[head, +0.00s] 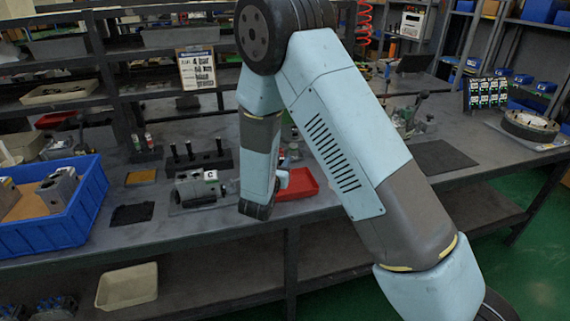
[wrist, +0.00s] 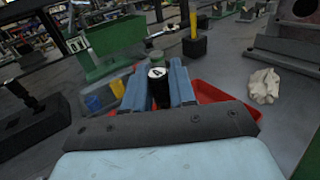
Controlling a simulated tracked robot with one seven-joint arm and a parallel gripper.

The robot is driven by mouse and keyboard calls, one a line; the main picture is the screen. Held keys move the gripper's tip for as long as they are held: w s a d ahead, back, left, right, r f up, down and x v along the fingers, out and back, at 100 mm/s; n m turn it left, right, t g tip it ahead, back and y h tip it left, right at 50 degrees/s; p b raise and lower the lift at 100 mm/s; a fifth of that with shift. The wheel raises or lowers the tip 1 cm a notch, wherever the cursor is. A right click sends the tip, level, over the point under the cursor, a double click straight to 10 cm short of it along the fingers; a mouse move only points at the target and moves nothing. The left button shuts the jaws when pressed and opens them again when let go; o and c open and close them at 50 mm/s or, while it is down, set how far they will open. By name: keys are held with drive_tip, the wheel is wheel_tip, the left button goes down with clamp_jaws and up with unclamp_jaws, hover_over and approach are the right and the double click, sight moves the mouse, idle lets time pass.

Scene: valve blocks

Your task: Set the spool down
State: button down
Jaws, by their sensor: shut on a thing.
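In the wrist view my gripper (wrist: 158,78) is shut on the spool (wrist: 157,90), a dark cylinder with a white round end marked A. The spool sits between the two blue-grey fingers, and its lower part is hidden. A red tray (wrist: 208,92) lies behind and below the fingers, showing on their right side. I cannot tell whether the spool touches anything below. A valve block marked C (head: 194,192) stands left of my arm.
A black rack with upright pegs (head: 198,163) stands behind the C block. A blue crate (head: 88,212) holding blocks is at the left. In the wrist view a crumpled white cloth (wrist: 264,86) lies right of the tray, and a green box (wrist: 108,38) stands beyond.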

drive_tip(key=shift+f, duration=0.25)
drive_tip(key=shift+f, duration=0.15)
drive_tip(key=c, duration=0.9)
unclamp_jaws()
drive_tip(key=v, duration=1.2)
